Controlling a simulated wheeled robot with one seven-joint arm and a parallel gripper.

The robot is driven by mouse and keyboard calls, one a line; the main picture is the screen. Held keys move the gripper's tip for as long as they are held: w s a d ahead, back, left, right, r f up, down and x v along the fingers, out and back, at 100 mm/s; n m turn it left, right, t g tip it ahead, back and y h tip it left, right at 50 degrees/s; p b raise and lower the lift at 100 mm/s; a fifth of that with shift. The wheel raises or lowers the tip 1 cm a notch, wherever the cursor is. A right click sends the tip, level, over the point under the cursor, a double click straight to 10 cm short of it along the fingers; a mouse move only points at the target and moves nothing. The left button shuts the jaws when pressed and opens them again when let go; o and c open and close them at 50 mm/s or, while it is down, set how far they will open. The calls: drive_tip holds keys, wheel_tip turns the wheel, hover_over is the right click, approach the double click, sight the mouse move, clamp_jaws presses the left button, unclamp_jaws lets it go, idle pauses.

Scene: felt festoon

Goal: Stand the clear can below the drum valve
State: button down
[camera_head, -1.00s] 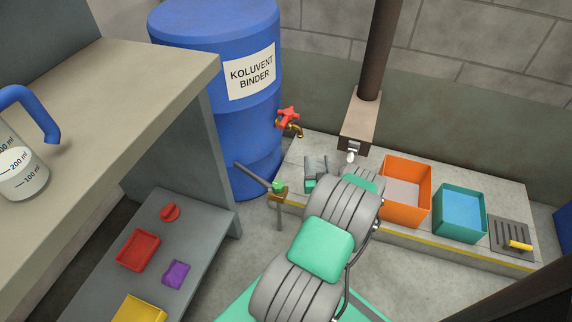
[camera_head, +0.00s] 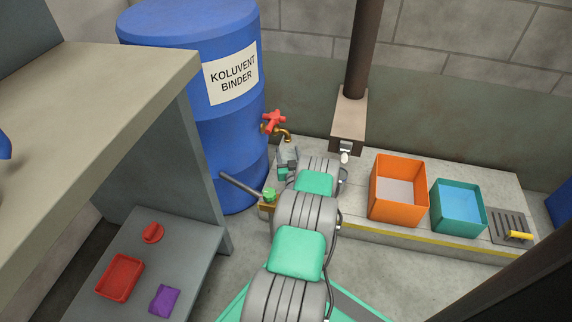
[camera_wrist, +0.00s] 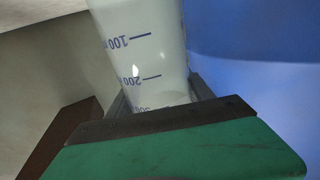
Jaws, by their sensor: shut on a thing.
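The clear can (camera_wrist: 145,45) has blue volume marks and fills the middle of the wrist view, where its numbers read upside down. My gripper (camera_wrist: 160,110) is shut around it. In the head view my gripper (camera_head: 286,170) is low in front of the blue drum (camera_head: 225,130), largely hidden by my arm. A small pale part of the can (camera_head: 288,153) shows just under the brass spout. The drum valve (camera_head: 275,122) has a red handle. I cannot tell whether the can touches the ledge.
An orange bin (camera_head: 397,190), a teal bin (camera_head: 458,207) and a drain grate (camera_head: 508,228) sit on the concrete ledge (camera_head: 420,238).

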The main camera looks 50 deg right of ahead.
drive_tip(key=shift+w+d+f+b, duration=0.3)
drive_tip(key=shift+w+f, duration=0.1)
drive_tip(key=shift+f, duration=0.15)
drive_tip(key=shift+w+d+f+b, duration=0.25)
drive_tip(key=shift+w+f, duration=0.1)
drive_tip(key=shift+f, duration=0.2)
drive_tip(key=f, duration=0.1)
drive_tip(key=f+b, duration=0.2)
drive_tip(key=f, duration=0.1)
drive_tip(key=shift+w+d, duration=0.35)
drive_tip(key=shift+r, duration=0.1)
drive_tip(key=shift+c, duration=2)
unclamp_jaws()
drive_tip(key=p, duration=0.6)
approach(286, 158)
wheel_tip(286, 158, down, 2)
drive_tip(key=shift+d+b, duration=0.15)
drive_tip(key=shift+b, duration=0.15)
